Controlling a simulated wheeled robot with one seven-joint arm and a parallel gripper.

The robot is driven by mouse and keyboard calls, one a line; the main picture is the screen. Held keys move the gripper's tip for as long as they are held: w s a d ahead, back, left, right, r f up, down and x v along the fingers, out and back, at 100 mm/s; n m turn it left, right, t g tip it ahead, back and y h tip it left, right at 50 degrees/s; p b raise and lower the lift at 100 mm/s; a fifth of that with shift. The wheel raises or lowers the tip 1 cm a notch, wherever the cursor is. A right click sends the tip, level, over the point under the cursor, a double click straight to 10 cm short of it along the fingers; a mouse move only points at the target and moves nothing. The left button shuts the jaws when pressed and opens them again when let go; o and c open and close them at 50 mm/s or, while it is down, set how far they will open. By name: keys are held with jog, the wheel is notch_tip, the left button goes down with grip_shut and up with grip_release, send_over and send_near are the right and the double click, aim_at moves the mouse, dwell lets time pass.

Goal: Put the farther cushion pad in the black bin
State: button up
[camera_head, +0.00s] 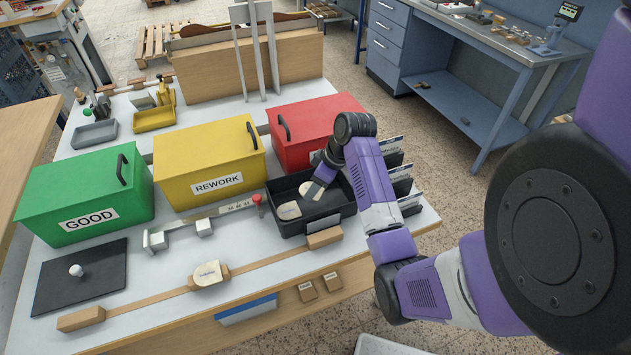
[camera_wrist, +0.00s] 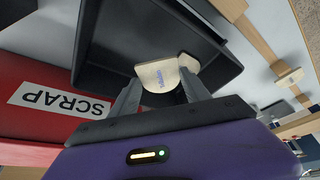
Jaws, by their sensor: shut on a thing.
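The black bin (camera_head: 286,189) is an open tray on the table, below the red box. My gripper (camera_head: 317,184) reaches down into it and is shut on a pale cushion pad (camera_head: 310,191). In the wrist view this pad (camera_wrist: 157,76), marked in blue, sits between the fingers over the bin (camera_wrist: 108,55). Whether it touches the bin floor cannot be told. A second cushion pad (camera_head: 289,210) lies in the bin beside it; the wrist view shows part of it (camera_wrist: 188,62). Another pale pad (camera_head: 209,272) sits on a wooden block on the front strip.
Lidded red (camera_head: 290,149), yellow (camera_head: 207,159) and green (camera_head: 86,195) boxes stand behind and left of the bin. A gauge fixture (camera_head: 200,225) is left of the bin. A black mat (camera_head: 82,283) with a white knob is at the front left.

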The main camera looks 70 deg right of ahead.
jog(key=shift+f+b, duration=1.35)
jog(key=shift+f, duration=1.55)
jog(key=o, duration=1.4)
jog(key=shift+c, duration=0.2)
notch_tip(320, 180, up, 8)
jog(key=p, duration=0.7)
jog(key=shift+f, duration=0.25)
jog(key=shift+r, duration=1.25)
